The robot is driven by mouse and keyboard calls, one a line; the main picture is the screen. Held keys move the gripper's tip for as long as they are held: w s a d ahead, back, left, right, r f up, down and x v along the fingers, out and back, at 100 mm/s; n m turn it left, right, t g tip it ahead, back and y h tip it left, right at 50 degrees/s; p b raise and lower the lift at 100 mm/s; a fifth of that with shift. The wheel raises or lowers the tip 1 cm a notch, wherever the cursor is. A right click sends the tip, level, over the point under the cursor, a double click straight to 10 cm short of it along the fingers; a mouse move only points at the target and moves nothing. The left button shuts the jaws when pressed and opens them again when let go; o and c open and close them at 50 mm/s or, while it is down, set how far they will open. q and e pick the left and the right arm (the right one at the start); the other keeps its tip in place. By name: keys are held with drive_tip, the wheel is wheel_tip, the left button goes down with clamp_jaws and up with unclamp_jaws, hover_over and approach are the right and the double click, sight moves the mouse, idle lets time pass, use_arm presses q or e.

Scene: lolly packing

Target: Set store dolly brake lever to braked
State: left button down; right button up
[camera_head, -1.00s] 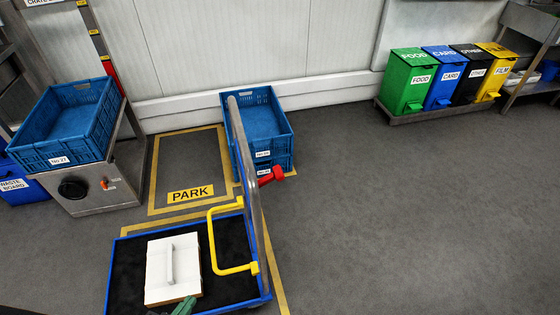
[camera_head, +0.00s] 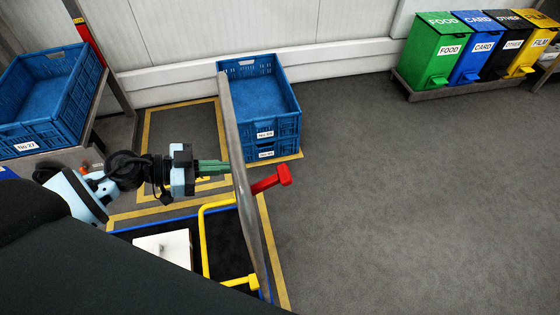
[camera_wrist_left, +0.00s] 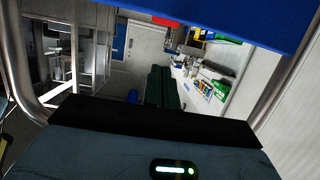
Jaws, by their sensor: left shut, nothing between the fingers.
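The store dolly (camera_head: 232,238) has a black deck with a blue edge, and a grey metal push bar rises from it. The red brake lever (camera_head: 271,181) sticks out to the right of the bar. My left gripper (camera_head: 226,167) is shut and empty, its green fingers pointing right just left of the bar. The lever is on the far side of the bar from it; whether the fingertips touch the bar I cannot tell. The left wrist view also shows my left fingers (camera_wrist_left: 160,88), close together between metal tubes. My right gripper is not in view.
A yellow rail (camera_head: 204,240) and a white box (camera_head: 165,246) are on the dolly. Stacked blue crates (camera_head: 259,125) stand behind it by the wall. Another blue crate (camera_head: 42,142) is at left. Bins (camera_head: 437,50) stand far right. The floor right is clear.

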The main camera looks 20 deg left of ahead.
use_arm(q)
drive_tip(key=shift+w+a, duration=0.15)
drive_tip(key=shift+w, duration=0.3)
drive_tip(key=shift+s+r, duration=0.1)
